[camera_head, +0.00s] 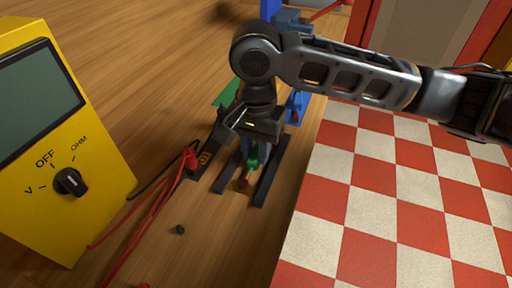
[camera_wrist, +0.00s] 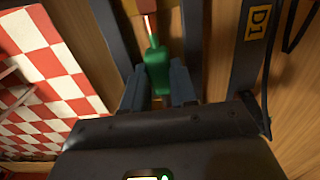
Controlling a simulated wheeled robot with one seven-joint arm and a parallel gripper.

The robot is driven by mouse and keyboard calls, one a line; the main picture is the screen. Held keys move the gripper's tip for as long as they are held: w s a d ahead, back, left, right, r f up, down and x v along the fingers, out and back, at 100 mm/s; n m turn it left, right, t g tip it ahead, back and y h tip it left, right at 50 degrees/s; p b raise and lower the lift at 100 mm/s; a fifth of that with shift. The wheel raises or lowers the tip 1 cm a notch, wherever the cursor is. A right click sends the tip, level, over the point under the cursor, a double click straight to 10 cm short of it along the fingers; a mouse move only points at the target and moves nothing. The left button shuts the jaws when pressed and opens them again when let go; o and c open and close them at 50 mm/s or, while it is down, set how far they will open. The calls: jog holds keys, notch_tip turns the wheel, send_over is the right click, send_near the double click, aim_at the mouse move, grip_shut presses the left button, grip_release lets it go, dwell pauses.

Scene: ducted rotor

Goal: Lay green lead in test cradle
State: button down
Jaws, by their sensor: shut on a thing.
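My gripper (camera_head: 252,150) points down near the middle of the head view. In the wrist view, its fingers (camera_wrist: 160,84) are shut on the green lead (camera_wrist: 157,62). The lead's bare tip points away from the gripper, toward a yellowish piece. The lead's green end (camera_head: 253,163) also shows just below my gripper in the head view. Two dark parallel rails (camera_head: 271,171), probably the test cradle, flank the lead; they also show in the wrist view (camera_wrist: 192,25). I cannot tell whether the lead touches the cradle.
A yellow meter (camera_head: 105,170) with its dial at OFF stands at left. A red-and-white checkered surface (camera_head: 385,200) is at right. A small dark bit (camera_head: 180,230) lies on open wood in front.

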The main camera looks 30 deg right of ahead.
aim_at(256, 154)
jog(key=shift+f, duration=0.15)
jog(key=c, duration=1.2)
grip_release()
notch_tip(256, 154, up, 12)
jog(key=shift+r+p, duration=0.2)
jog(key=shift+p, duration=0.1)
